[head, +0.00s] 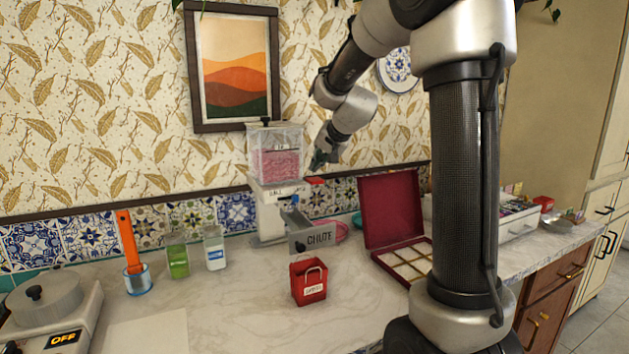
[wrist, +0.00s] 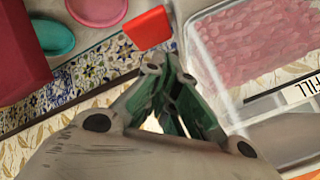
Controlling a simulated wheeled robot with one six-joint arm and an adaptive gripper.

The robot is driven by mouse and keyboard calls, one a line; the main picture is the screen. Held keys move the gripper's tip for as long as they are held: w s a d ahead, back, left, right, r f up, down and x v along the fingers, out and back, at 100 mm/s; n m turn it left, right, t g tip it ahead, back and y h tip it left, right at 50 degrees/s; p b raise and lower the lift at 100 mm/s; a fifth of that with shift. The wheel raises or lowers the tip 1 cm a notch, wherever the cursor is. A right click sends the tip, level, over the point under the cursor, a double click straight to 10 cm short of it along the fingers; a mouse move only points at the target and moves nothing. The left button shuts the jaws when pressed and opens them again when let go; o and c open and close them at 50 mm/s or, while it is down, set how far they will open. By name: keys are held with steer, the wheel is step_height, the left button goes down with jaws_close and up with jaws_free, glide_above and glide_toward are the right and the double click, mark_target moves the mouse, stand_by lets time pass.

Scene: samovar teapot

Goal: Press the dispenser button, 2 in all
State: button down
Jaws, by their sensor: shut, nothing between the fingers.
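The dispenser (head: 282,212) stands on the counter against the tiled wall, a white body under a clear hopper (head: 276,163) of pink pieces. The hopper also shows in the wrist view (wrist: 250,45). A red button (head: 316,181) sticks out at the dispenser's right side; in the wrist view the red piece (wrist: 147,28) lies just beyond my fingertips. My gripper (head: 318,165) is shut and empty, close above the button; contact cannot be told. A grey chute (head: 312,238) marked CHUTE points forward. A small red bag (head: 309,284) stands upright in front of and below it.
An open dark red box (head: 392,212) with compartments stands to the right. Green (head: 177,256) and white (head: 214,248) containers and an orange-handled scoop (head: 130,243) stand left. The front counter is mostly clear.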

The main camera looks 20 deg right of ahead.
mark_target(317, 178)
steer(key=shift+r, duration=2.2)
